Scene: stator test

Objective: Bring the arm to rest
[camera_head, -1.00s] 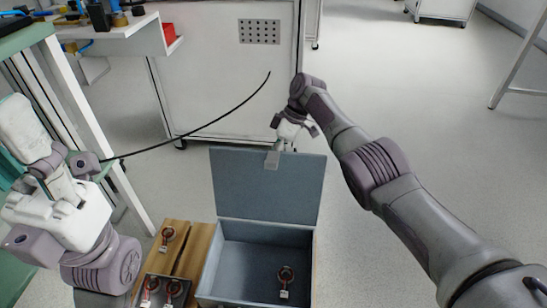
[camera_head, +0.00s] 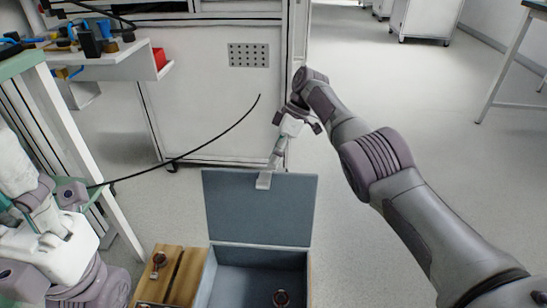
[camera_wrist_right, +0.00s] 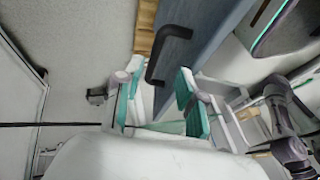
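My right gripper (camera_head: 264,180) is in front of the top edge of the raised lid (camera_head: 258,212) of a blue-grey box (camera_head: 228,258). In the right wrist view the two green-padded fingers (camera_wrist_right: 160,100) are spread apart with nothing held between them. A black handle (camera_wrist_right: 168,48) on the lid lies just ahead of the fingers; contact cannot be told. My left arm stands at the left edge of the head view; its fingers cannot be made out. A small ringed part (camera_head: 281,298) lies inside the open box.
A wooden board (camera_head: 182,268) with another ringed part (camera_head: 158,261) lies left of the box. A white cabinet (camera_head: 205,100) stands behind, and a green-topped table frame (camera_head: 100,185) is at left. The floor (camera_head: 390,90) at right is open.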

